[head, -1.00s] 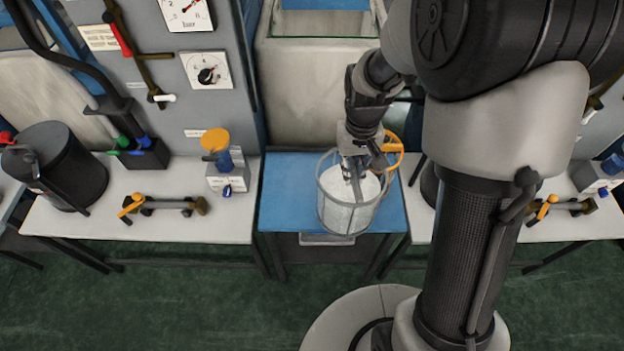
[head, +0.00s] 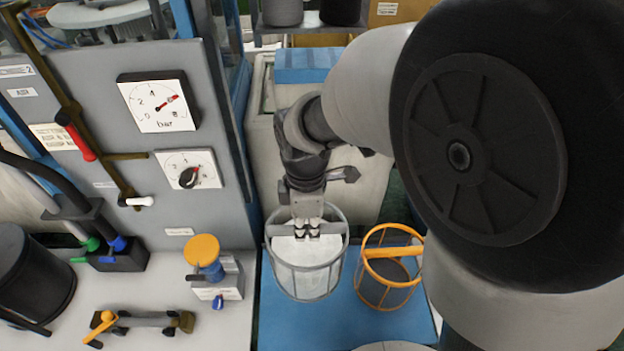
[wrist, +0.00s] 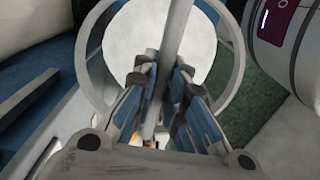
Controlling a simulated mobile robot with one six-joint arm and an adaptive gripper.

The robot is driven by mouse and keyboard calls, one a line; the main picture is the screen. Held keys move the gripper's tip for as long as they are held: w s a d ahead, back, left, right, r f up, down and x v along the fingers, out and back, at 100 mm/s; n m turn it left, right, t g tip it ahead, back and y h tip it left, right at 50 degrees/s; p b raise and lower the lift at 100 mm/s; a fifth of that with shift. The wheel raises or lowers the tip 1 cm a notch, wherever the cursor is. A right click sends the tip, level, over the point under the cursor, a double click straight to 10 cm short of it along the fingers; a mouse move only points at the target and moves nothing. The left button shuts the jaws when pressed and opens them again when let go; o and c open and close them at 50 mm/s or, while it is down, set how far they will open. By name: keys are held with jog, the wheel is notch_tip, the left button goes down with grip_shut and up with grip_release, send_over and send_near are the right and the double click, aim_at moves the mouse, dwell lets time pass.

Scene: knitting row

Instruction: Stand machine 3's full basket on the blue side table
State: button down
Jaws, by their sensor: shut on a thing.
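A grey wire basket (head: 305,276) with white contents hangs upright from my gripper (head: 307,232). The fingers are shut on its handle. In the wrist view, the basket's handle bar (wrist: 175,35) runs between my fingers, with the round white contents beyond. The basket is over the left part of the blue side table (head: 295,328); I cannot tell whether its base touches the top. An orange wire basket (head: 388,268) stands on the table just right of it, close beside it.
A grey panel with a pressure gauge (head: 158,102) and a dial (head: 188,177) rises at the left. A white bench beside the table carries an orange-capped blue device (head: 206,256) and a black drum (head: 28,275). The table's front left is clear.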

jog(key=b, duration=0.5)
send_near(307, 250)
jog(key=s+f, duration=0.5)
jog(key=shift+a, duration=0.1)
jog(key=shift+r, duration=0.15)
jog(key=c, duration=2.1)
grip_release()
jog(key=shift+f, duration=0.2)
jog(key=o, duration=0.5)
jog(key=shift+c, duration=0.2)
